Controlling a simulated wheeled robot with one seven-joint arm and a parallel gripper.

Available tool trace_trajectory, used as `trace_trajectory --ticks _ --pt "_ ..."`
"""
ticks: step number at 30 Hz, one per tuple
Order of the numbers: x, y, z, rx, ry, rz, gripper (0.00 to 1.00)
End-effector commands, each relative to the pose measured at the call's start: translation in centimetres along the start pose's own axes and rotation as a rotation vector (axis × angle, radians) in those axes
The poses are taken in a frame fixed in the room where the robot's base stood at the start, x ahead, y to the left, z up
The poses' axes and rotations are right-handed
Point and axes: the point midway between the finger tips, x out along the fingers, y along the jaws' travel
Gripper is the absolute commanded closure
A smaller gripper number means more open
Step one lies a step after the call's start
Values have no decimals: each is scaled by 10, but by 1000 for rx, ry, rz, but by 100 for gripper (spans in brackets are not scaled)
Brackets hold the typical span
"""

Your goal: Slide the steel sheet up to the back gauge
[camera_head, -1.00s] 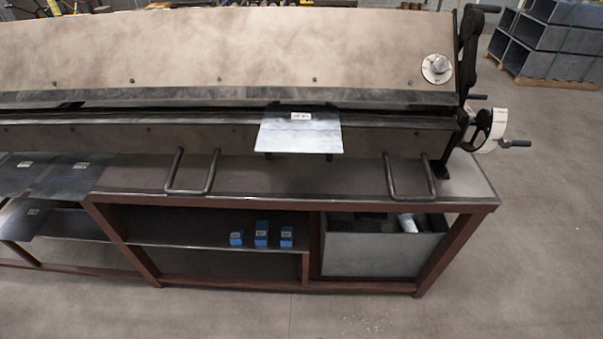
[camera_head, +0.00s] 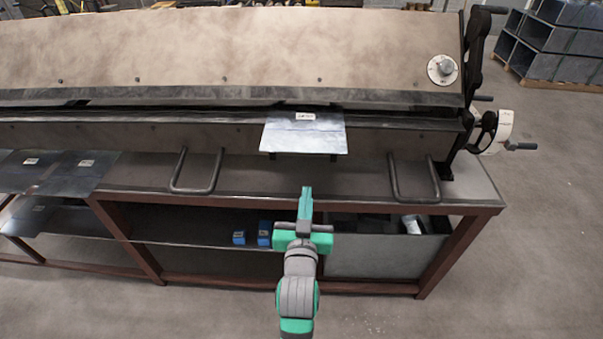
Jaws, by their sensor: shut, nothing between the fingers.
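The steel sheet (camera_head: 305,138) is a light grey, roughly square plate with a small white label near its back edge. It lies at the front of the folding machine (camera_head: 230,140), and its back edge reaches the dark slot under the upper beam. The back gauge is not distinguishable; the inside of the slot is hidden. My gripper (camera_head: 306,192) is green and grey, shut and empty. It is in front of the sheet, lower in the picture, with a visible gap between its tip and the sheet's front edge.
Two bent handles (camera_head: 196,172) (camera_head: 413,180) stand up at the machine's front, left and right of the sheet. Blue boxes (camera_head: 264,234) sit on the shelf below. A grey bin (camera_head: 372,256) stands lower right. More sheets (camera_head: 68,172) lie at left.

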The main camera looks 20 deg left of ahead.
Motion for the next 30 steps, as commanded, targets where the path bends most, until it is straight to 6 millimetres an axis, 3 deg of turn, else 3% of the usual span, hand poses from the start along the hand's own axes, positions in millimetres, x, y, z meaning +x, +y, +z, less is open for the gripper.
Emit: trace_trajectory --ticks 1,3,9,21,30 --pt "10 -5 -16 -7 12 -8 100" --pt "18 -9 -29 -13 16 -16 100" --pt "31 -16 -51 -23 24 -25 100" --pt "69 -17 -53 -25 22 -26 100" --pt "80 -17 -53 -24 23 -26 100"
